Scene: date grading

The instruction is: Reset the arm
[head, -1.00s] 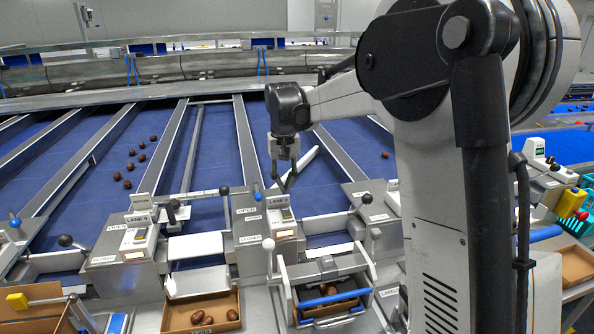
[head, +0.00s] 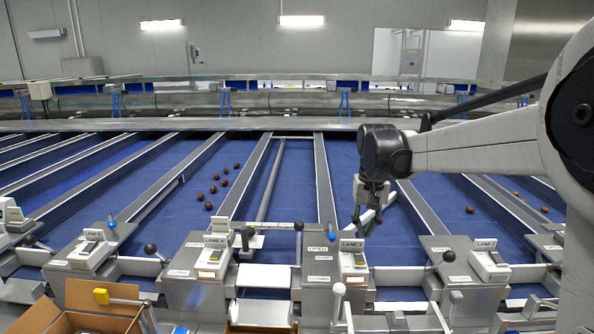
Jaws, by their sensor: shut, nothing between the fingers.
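My gripper (head: 367,212) hangs at the end of my arm, which reaches in from the right of the head view. It points down in front of the blue lanes, above and behind a lane control box (head: 352,262). Its fingers are together and hold nothing. It looks apart from the control boxes and levers, though its exact height is hard to tell.
Several dates (head: 215,190) lie on a blue lane at the left, and another date (head: 470,210) lies on a lane at the right. Ball-topped levers (head: 299,227) stand along the front. An open cardboard box (head: 85,318) sits at the lower left.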

